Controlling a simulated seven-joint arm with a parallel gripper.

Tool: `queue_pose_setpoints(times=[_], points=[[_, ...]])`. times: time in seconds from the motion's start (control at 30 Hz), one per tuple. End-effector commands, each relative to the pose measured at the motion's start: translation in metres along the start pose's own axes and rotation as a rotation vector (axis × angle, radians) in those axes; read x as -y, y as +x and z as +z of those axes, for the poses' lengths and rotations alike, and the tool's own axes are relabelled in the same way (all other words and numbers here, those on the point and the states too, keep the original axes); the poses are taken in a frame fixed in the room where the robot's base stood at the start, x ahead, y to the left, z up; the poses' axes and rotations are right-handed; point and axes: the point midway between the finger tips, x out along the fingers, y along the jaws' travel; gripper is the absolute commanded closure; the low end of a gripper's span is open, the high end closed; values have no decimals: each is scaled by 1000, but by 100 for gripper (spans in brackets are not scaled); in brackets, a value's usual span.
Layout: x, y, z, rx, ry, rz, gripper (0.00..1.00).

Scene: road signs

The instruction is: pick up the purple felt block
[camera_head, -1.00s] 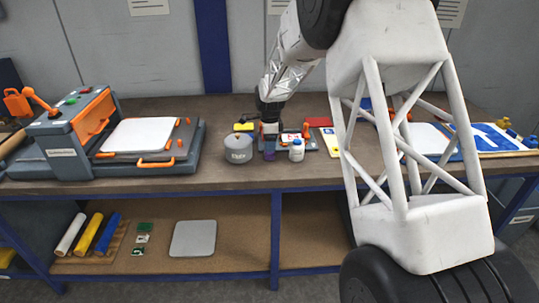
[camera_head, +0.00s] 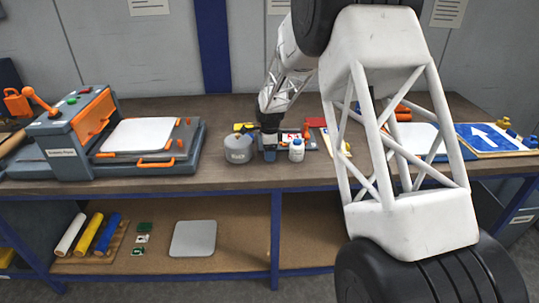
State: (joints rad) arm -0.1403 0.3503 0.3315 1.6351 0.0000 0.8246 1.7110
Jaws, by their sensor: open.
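My gripper (camera_head: 269,150) reaches down to the bench top between a grey round pot and a small white bottle. It is open. A small bluish-purple patch (camera_head: 270,156) shows at its fingertips and is probably the purple felt block. It is too small to tell whether the fingers are around it or just above it. The gripper hides most of that spot.
The grey pot (camera_head: 239,150) stands close on the left and the white bottle (camera_head: 297,150) close on the right. A yellow item (camera_head: 243,127) lies behind. A grey-orange press (camera_head: 75,140) stands left. Blue arrow sign (camera_head: 488,137) lies right. My arm hides some bench.

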Motion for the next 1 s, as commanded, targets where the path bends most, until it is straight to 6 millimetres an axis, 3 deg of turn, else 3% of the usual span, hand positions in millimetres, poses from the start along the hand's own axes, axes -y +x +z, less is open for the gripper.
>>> queue_pose_setpoints(times=[0.03, 0.37, 0.77, 1.0], points=[[0, 0, 0, 0, 0, 0, 29], [0, 0, 0, 0, 0, 0, 80], [0, -4, 0, 0, 0, 0, 81], [0, -23, 0, 0, 0, -2, 81]])
